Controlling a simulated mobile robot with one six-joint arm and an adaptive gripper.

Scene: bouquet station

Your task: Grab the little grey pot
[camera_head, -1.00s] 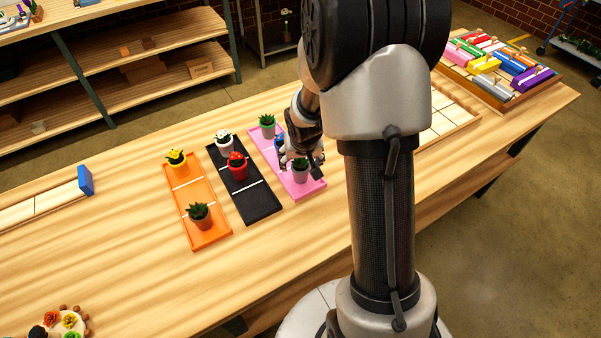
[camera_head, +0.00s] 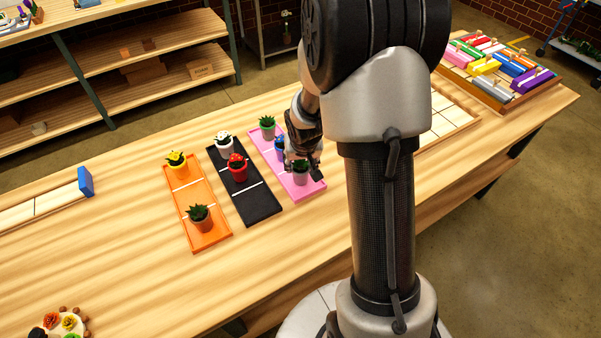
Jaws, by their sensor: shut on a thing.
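The little grey pot (camera_head: 300,179) with a green plant stands at the near end of the pink tray (camera_head: 318,187). My gripper (camera_head: 303,170) is at the pot, with its fingers about it, and is shut on it. The fingers and wrist hide part of the pot and plant. The pot appears upright, and I cannot tell whether it is lifted off the tray.
The black tray (camera_head: 262,206) holds white and red pots. The orange tray (camera_head: 208,238) holds yellow and brown pots. The table's front left is mostly clear.

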